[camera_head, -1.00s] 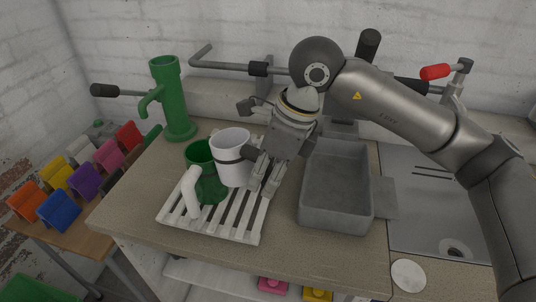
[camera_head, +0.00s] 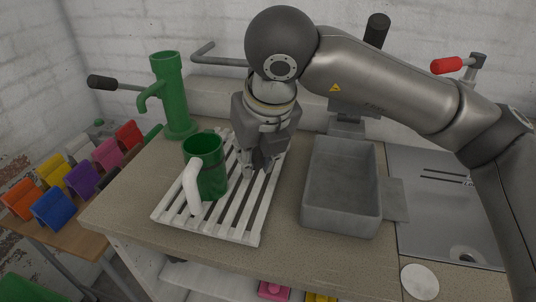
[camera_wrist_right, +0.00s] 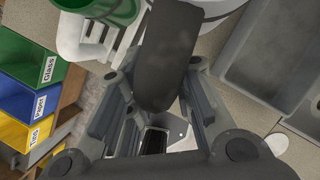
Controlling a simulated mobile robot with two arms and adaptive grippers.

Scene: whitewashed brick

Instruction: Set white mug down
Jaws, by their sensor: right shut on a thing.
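My right gripper (camera_head: 260,168) points down over the back right of the white slatted rack (camera_head: 246,218). In the right wrist view its fingers are closed about a dark, rounded bar that looks like the white mug's handle. The white mug (camera_wrist_right: 212,8) shows only as a pale curved part at the top edge of that view. In the head view the gripper hides it, so I cannot tell whether it touches the rack. My left gripper is not in view.
A green mug (camera_head: 210,175) with a white handle stands on the rack's left part, close to my gripper. A grey basin (camera_head: 340,208) lies right of the rack. A green hand pump (camera_head: 168,90) stands behind left. Coloured bins (camera_head: 55,210) are at far left.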

